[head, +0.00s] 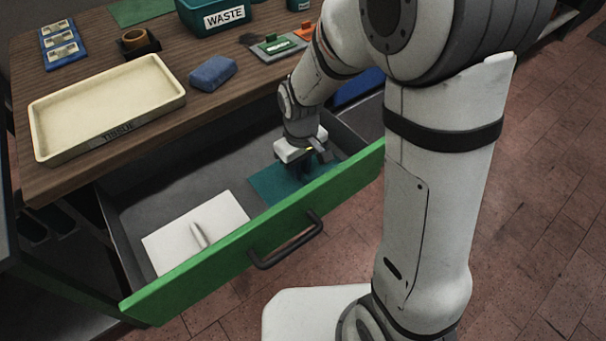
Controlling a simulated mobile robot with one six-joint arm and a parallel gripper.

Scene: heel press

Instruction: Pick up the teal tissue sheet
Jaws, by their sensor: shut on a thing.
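The teal tissue sheet (268,184) lies in the right part of the open drawer (225,269), near its green front. My gripper (303,172) reaches down into the drawer over the sheet. It is shut on the teal tissue sheet, around the sheet's right-hand part. The fingertips are small and dark in this view, and the pinched spot is partly hidden by the gripper body. Most of the sheet looks flat, at the drawer floor.
A white sheet with a pale bar on it (197,233) lies in the drawer's left part. On the table above are a cream tray (105,108), a blue block (212,73) and a teal waste bin (224,18). The drawer's middle floor is clear.

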